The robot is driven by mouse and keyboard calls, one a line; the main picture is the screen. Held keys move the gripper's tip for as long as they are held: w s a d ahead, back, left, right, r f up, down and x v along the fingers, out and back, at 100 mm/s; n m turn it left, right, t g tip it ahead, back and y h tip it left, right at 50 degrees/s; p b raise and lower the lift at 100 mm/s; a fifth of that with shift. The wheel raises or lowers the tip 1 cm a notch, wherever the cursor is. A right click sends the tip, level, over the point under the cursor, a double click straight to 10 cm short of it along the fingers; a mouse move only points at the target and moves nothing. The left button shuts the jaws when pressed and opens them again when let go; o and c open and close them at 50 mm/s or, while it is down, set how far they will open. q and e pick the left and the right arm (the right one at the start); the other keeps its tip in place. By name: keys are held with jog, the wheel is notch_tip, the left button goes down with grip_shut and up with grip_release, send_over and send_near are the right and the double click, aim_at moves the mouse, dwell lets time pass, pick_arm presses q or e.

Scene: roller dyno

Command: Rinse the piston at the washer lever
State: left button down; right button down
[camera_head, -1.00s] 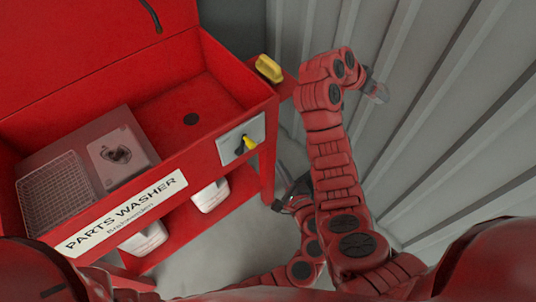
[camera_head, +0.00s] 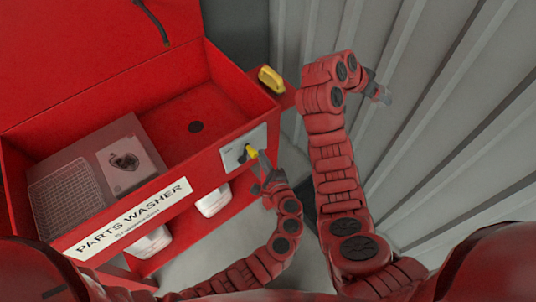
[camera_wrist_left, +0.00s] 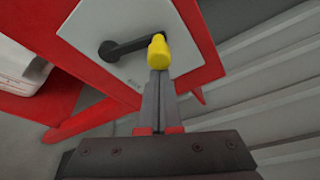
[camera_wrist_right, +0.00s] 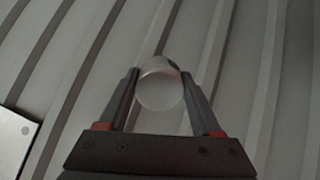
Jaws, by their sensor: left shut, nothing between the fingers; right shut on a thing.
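The washer lever, a black arm with a yellow knob (camera_head: 252,152), sits on a pale plate on the front of the red parts washer (camera_head: 172,212). In the left wrist view, the knob (camera_wrist_left: 158,50) is at the right end of the arm. My left gripper (camera_head: 260,166) is shut and empty, its fingertips (camera_wrist_left: 158,76) right at the knob; I cannot tell whether they touch it. My right gripper (camera_head: 378,92) is shut on a pale grey cylinder, apparently the piston (camera_wrist_right: 160,88), well right of the washer, before the corrugated wall.
The washer's basin (camera_head: 215,110) is open, with a dark round drain. A mesh basket (camera_head: 65,195) and a grey panel (camera_head: 125,165) lie at its left. A yellow handle (camera_head: 271,79) stands at the right rim. White containers (camera_head: 213,203) sit underneath.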

dwell(0.3)
